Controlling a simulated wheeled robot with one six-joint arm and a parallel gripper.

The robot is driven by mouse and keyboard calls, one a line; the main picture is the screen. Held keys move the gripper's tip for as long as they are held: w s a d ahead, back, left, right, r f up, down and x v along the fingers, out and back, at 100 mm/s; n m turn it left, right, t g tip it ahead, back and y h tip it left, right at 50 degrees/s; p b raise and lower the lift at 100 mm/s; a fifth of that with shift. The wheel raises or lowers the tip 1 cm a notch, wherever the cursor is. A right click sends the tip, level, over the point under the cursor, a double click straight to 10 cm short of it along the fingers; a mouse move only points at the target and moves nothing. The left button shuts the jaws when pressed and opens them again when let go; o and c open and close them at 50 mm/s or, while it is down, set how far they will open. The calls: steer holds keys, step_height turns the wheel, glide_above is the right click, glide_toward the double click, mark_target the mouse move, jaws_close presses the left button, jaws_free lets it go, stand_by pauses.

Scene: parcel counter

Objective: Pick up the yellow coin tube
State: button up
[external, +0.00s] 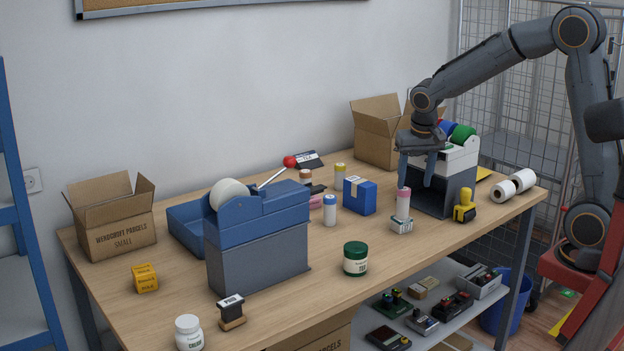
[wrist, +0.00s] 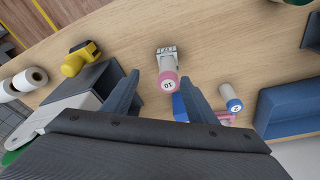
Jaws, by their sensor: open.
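The yellow coin tube (external: 340,175) stands upright on the table in the external view, behind and left of a blue box (external: 359,195). I cannot make it out in the wrist view. My gripper (external: 416,176) is open and points down, to the right of the yellow tube and apart from it. A pink-topped tube (external: 403,203) stands close below the fingers. In the wrist view its round top, marked 10 (wrist: 168,84), shows between the open fingers (wrist: 162,78). A blue-capped tube (external: 330,211) stands left of the blue box.
A small pale block (external: 401,226) sits against the pink-topped tube. A grey-and-white machine (external: 460,165) stands beside my gripper, with a yellow hand tool (external: 464,206) near it. A large blue-grey dispenser (external: 258,240) fills the left middle. The front right tabletop is clear.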

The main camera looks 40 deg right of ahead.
steer(key=w, duration=0.5)
steer(key=w+d+f+n+t+b, duration=0.1)
steer(key=w, duration=0.5)
steer(key=w+t+b, duration=0.1)
steer(key=w, duration=0.5)
steer(key=shift+w+d+f+n, duration=0.2)
steer(key=shift+n, duration=0.1)
steer(key=n+t+b, duration=0.2)
glide_toward(341, 165)
steer(key=x, duration=0.3)
steer(key=shift+p+x, duration=0.35)
steer(key=shift+x, duration=0.45)
steer(key=shift+p+x, duration=1)
steer(key=shift+x, duration=2.35)
